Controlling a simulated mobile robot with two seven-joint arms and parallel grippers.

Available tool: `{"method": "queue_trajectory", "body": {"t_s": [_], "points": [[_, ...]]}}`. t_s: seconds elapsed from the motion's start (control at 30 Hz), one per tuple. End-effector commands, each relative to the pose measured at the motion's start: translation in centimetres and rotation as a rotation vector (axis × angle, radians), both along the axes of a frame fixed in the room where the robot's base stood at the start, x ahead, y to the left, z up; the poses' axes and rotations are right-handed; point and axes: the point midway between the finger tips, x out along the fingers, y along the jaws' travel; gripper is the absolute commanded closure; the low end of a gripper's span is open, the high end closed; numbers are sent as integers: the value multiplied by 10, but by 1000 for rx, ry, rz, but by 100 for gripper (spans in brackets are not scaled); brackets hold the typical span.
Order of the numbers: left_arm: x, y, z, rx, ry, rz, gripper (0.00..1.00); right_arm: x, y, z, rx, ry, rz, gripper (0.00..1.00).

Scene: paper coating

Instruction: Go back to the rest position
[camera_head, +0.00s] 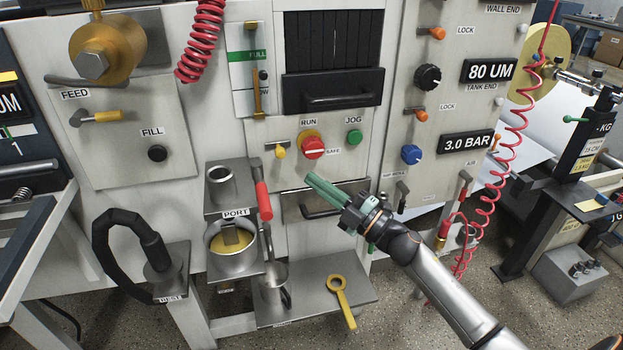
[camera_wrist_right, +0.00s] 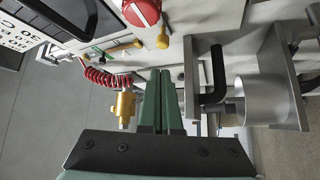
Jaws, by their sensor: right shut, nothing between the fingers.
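My right gripper (camera_head: 311,181) comes in from the lower right in the head view, its green fingers pointing to the upper left. It is in front of the machine panel, below the red RUN knob (camera_head: 313,147) and near the drawer with a dark handle (camera_head: 318,209). The fingers look closed together with nothing between them. In the right wrist view the green fingers (camera_wrist_right: 163,78) lie side by side, empty. The red knob also shows there at the top (camera_wrist_right: 141,12). My left gripper is not in view.
A red-handled lever (camera_head: 263,201) and a steel pot with yellow content (camera_head: 231,254) stand left of the gripper. A yellow ring-ended tool (camera_head: 340,299) lies on the lower metal shelf (camera_head: 305,290). A red coiled hose (camera_head: 497,180) hangs to the right. Open floor shows at the lower right.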

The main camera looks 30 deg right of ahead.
Motion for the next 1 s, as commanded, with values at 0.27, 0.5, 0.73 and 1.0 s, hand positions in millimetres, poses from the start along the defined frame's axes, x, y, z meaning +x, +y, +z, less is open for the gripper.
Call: {"method": "queue_trajectory", "body": {"t_s": [0.27, 0.5, 0.73, 1.0], "points": [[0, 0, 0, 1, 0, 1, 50, -3, 3, -8, 29, 24, -8, 100], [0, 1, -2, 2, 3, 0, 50, -53, 31, -116, 377, 390, -154, 100], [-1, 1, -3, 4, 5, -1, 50, -156, 83, -232, 701, 915, -320, 100], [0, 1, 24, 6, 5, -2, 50, -257, 137, -260, 883, 1329, -405, 100]]}}
